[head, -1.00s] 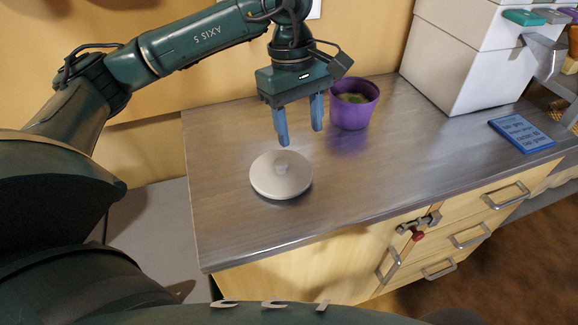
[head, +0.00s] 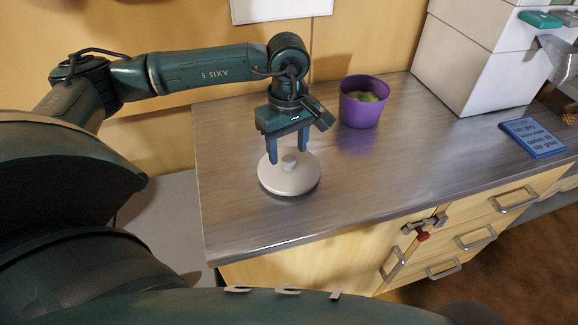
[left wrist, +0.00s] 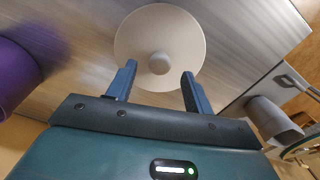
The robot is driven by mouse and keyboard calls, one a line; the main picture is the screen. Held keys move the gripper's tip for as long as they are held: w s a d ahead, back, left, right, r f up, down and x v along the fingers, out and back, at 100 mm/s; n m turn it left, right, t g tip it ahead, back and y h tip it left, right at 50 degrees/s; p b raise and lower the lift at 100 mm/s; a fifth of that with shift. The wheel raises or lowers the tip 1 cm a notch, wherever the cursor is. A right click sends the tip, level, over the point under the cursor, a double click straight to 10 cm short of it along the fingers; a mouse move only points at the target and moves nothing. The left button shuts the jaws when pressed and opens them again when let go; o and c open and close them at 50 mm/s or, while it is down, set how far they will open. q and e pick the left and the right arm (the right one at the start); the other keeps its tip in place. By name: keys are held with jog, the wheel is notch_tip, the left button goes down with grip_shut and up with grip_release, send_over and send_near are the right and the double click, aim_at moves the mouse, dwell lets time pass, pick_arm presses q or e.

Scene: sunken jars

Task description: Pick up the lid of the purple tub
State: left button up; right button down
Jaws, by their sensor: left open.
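A round cream lid (head: 289,181) with a small knob lies on the grey worktop, in front of the purple tub. My left gripper (head: 287,158) is open and empty, pointing down at the lid. In the head view its fingers reach to the lid's back part, near the knob. In the left wrist view the knob of the lid (left wrist: 159,62) stands beyond and between the two open fingertips (left wrist: 159,70). The purple tub (head: 361,108) stands uncovered behind and right of the lid, with something greenish inside. Its side also shows in the left wrist view (left wrist: 12,80). My right gripper is not in view.
A white box-like unit (head: 470,60) stands at the back right of the worktop (head: 235,215). A blue sign with writing (head: 533,138) lies at the right. Drawers with handles are below the front edge. The worktop around the lid is clear.

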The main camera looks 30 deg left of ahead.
pick_arm(q)
jog(key=shift+f, duration=0.95)
jog(key=shift+c, duration=0.2)
grip_shut()
